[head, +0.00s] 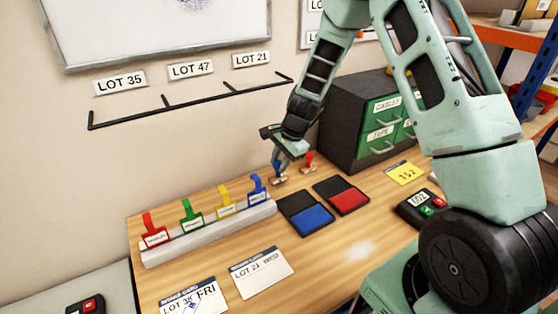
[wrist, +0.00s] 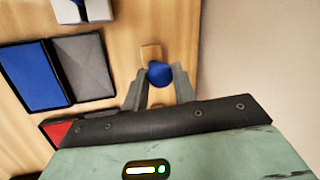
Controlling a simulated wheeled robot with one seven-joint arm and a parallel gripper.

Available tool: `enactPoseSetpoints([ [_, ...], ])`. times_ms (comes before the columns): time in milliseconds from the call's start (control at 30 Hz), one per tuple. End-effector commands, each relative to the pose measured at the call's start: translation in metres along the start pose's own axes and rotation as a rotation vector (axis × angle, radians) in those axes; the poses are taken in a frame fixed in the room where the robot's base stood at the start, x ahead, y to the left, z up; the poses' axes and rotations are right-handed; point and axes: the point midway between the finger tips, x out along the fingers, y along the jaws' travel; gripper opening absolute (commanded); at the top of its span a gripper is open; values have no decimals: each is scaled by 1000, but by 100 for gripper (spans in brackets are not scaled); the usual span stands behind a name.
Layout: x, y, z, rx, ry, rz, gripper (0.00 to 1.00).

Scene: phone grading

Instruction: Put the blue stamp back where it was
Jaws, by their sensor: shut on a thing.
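The blue stamp (head: 275,170) is in my gripper (head: 280,164) at the back of the desk, beside the red stamp (head: 308,162). In the wrist view its round blue handle (wrist: 159,73) is between the two grey fingers (wrist: 160,88), which are shut on it. A small tan square shows just beyond the handle; I cannot tell whether it is the stamp's base or a mark on the desk. The stamp looks about upright, at or very near the desk top; a small gap cannot be ruled out. The blue ink pad (head: 312,218) lies open in front.
A red ink pad (head: 349,200) lies right of the blue one. A pale rack (head: 210,234) with coloured tags stands at left. A dark drawer cabinet (head: 345,135) stands close behind on the right. Cards (head: 262,272) lie at the front, and a wall is behind.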

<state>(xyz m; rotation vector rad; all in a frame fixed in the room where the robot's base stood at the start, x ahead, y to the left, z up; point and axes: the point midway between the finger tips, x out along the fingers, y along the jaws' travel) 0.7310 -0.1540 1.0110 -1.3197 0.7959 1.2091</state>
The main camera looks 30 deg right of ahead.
Motion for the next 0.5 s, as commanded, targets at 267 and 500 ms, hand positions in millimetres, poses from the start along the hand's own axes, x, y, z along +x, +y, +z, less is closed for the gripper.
enactPoseSetpoints([
  [267,10,-2,-2,0,0,-2,12],
  [500,13,0,-3,0,0,-1,12],
])
